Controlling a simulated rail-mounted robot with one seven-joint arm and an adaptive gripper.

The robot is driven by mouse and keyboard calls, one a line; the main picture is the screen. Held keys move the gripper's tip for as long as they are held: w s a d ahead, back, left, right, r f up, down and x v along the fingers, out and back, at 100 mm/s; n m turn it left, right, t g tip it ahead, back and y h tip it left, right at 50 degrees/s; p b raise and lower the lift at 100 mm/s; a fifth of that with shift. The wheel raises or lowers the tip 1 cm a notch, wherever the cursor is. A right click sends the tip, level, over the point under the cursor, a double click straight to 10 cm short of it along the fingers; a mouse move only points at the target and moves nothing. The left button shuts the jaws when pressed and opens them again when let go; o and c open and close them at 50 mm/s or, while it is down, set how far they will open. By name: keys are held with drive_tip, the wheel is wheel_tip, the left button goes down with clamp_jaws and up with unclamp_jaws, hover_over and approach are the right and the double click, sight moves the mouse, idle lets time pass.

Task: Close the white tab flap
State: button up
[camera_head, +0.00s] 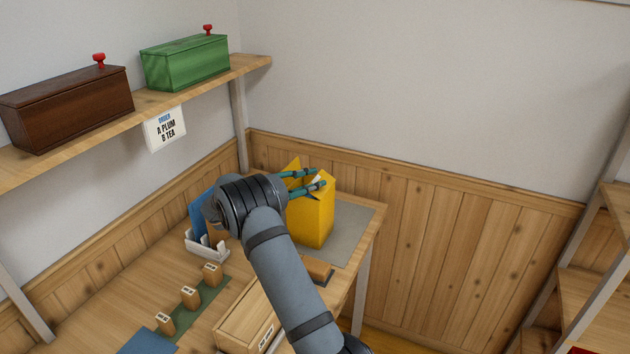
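A yellow box or bag (317,220) stands upright on a grey mat (352,222) at the far end of the table. A yellow flap (293,165) sticks up at its back left. A small white piece (318,179), which looks like the white tab, shows at the top between my fingers. My gripper (322,178) is over the top of the yellow box, reaching in from the left. Its two teal fingers are apart. I cannot tell whether they touch the tab or flap. My arm hides the box's left side.
A wooden shelf (245,65) above holds a brown box (68,108) and a green box (186,64). A white rack (207,246), small wooden blocks (189,296) on a green strip and a wooden box (245,322) occupy the table. A shelf unit (590,285) stands right.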

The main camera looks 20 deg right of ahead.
drive_tip(key=v, duration=1)
drive_tip(key=shift+a, duration=0.1)
